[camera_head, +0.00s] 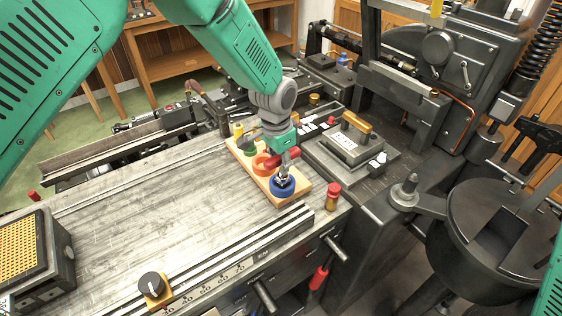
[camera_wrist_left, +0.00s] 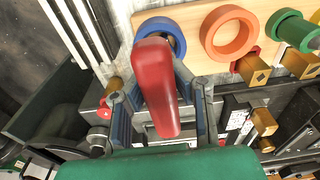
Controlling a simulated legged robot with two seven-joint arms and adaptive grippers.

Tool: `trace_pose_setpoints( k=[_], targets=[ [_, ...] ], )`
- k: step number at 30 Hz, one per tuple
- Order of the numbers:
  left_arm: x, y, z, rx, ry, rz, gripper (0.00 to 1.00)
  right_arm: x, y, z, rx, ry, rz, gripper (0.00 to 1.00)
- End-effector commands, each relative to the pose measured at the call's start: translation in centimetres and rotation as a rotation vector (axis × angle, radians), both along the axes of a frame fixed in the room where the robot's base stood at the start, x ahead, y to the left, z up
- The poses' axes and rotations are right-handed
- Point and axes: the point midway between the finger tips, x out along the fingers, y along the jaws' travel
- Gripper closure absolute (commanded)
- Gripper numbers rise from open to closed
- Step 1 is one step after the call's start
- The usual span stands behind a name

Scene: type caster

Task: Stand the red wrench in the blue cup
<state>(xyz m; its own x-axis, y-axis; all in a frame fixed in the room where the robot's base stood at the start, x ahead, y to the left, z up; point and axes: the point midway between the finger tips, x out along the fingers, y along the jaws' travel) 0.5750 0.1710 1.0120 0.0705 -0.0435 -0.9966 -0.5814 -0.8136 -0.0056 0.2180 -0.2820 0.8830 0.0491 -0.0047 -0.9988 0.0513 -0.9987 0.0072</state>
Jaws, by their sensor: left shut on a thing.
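My left gripper (camera_head: 283,168) is shut on the red wrench (camera_wrist_left: 155,88), whose red handle lies between the two fingers in the left wrist view. In the head view, the gripper is right above the blue cup (camera_head: 283,188), at the near end of a wooden board. The blue cup's rim (camera_wrist_left: 174,30) shows behind the wrench's far end in the left wrist view. The gripper and wrench cover part of the cup, so I cannot tell whether the wrench's lower end is inside it. My right gripper is not in view.
The wooden board (camera_head: 298,192) also holds an orange cup (camera_head: 262,165) and a green cup (camera_head: 249,151) beyond the blue one. A red-topped peg (camera_head: 333,192) stands to the right.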

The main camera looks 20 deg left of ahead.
Motion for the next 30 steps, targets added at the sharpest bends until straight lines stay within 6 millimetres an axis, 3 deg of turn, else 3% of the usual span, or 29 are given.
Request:
trace_pose_setpoints(
  k=[20, 21, 23, 30],
  targets=[
    [0.0, 0.0, -1.8, 0.0, 0.0, 0.0, 1.0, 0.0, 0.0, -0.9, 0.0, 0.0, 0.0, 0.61],
    [0.0, 0.0, -1.7, 0.0, 0.0, 0.0, 0.77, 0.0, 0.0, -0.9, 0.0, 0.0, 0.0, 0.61],
    [0.0, 0.0, -1.7, 0.0, 0.0, 0.0, 0.59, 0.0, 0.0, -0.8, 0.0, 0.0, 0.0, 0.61],
    [0.0, 0.0, -1.7, 0.001, 0.001, 0.0, 0.59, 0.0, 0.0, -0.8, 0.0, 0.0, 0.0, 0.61]
  ],
)
